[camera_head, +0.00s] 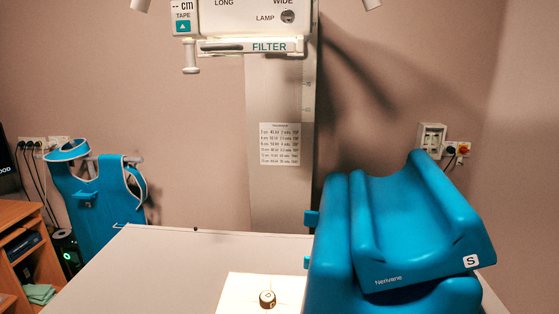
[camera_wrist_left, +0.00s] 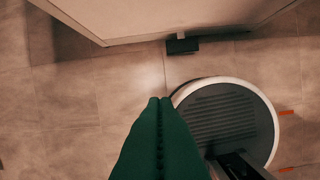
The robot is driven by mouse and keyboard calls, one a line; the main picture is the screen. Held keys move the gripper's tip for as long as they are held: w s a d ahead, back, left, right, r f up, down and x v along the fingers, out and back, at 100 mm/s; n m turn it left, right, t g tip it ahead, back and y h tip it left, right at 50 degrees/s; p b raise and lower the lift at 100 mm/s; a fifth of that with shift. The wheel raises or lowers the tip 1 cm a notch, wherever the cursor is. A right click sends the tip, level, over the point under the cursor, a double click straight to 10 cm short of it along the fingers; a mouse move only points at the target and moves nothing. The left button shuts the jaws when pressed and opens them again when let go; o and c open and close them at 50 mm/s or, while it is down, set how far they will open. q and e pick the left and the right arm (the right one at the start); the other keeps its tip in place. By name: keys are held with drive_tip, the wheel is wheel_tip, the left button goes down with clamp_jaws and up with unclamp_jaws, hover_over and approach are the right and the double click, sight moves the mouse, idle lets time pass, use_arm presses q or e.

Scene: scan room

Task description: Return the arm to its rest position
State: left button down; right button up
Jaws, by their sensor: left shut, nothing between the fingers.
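My left gripper (camera_wrist_left: 160,101) shows in the left wrist view as two dark green fingers pressed together, with nothing between them. It points over the tiled floor (camera_wrist_left: 60,100) and touches nothing that I can see. The round white-rimmed shape to its right looks like my own base. Neither gripper can be made out in the head view, and my right gripper is in neither view.
A white table (camera_head: 170,255) stands ahead, with a small round object (camera_head: 267,299) on a lit patch. Blue cushions (camera_head: 415,225) sit at right. The filter unit (camera_head: 250,46) hangs above. A wooden shelf (camera_head: 22,250) and blue apron (camera_head: 95,195) are left.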

use_arm(q)
drive_tip(key=s+a+f+g+b, duration=0.1)
drive_tip(key=s+a+f, duration=0.2)
drive_tip(key=s+f, duration=1.3)
drive_tip(key=shift+f, duration=0.3)
